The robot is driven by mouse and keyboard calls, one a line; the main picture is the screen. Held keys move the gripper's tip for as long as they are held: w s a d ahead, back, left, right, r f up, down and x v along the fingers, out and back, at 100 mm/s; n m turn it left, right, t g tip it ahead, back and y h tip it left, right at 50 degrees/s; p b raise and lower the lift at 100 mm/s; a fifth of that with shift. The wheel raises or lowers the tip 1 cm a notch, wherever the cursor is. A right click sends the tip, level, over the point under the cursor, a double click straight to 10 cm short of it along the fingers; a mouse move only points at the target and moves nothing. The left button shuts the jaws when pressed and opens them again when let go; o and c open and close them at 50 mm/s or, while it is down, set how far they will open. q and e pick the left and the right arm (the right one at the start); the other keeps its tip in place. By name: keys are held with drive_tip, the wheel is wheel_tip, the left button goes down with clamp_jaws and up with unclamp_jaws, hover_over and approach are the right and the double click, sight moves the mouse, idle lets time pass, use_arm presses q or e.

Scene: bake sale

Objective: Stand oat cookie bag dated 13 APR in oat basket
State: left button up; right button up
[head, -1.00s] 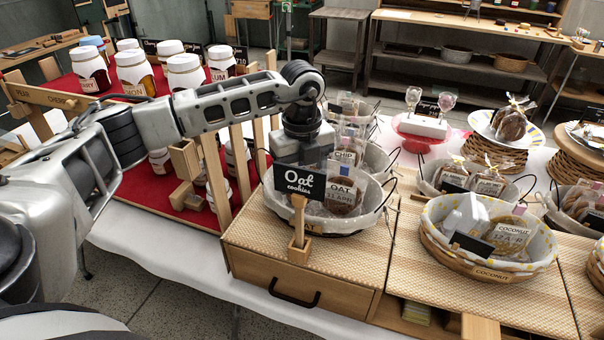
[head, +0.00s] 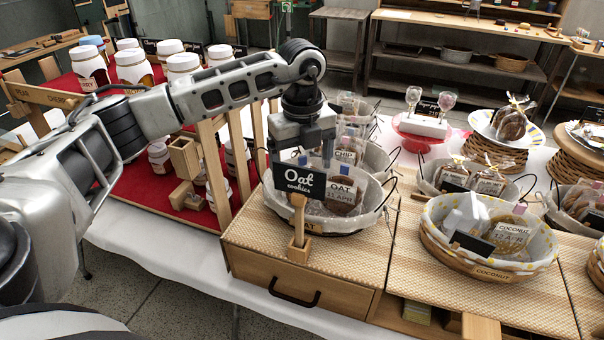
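The oat basket (head: 374,214) is lined with grey cloth and stands on a woven mat atop a wooden drawer box. An oat bag (head: 342,192) that reads 11 APR stands in it. A blue clip (head: 303,159) shows behind the Oat cookies sign (head: 299,182), which hides most of what is below it. I cannot read 13 APR on any bag. My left gripper (head: 302,153) points down over the back left of the basket, fingers spread apart, just above the blue clip. My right gripper is not in view.
A coconut basket (head: 433,243) stands to the right, with more bag baskets behind and beside it. A jar rack with red cloth (head: 125,185) is at the left, under my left arm. Wire handles (head: 391,190) stick out from the oat basket.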

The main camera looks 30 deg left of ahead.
use_arm(q)
wheel_tip(320, 180, up, 9)
drive_tip(key=shift+f, duration=0.1)
idle(0.4)
